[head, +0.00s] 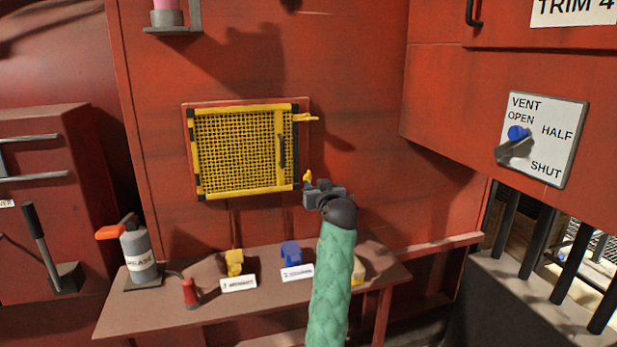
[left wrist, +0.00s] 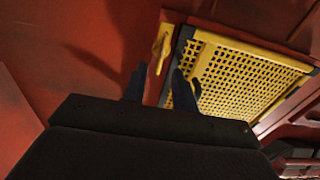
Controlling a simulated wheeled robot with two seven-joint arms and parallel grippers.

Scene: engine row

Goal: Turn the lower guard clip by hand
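The yellow mesh guard (head: 245,150) is on the red wall, with a black handle on its right side. Its upper clip (head: 305,118) points out to the right. The lower guard clip (head: 308,177) is a small yellow piece at the guard's lower right corner, partly hidden by my gripper. My left gripper (head: 316,187) is just below and beside that clip. In the left wrist view, a yellow clip (left wrist: 161,50) stands beyond the fingertips of my open left gripper (left wrist: 160,76), beside the guard (left wrist: 240,78). No contact is visible. My right gripper is out of view.
Below is a shelf (head: 205,305) with a grease can (head: 138,252), a small red item (head: 190,292), and yellow (head: 234,262) and blue (head: 291,253) pieces with labels. A vent switch panel (head: 545,140) is at right.

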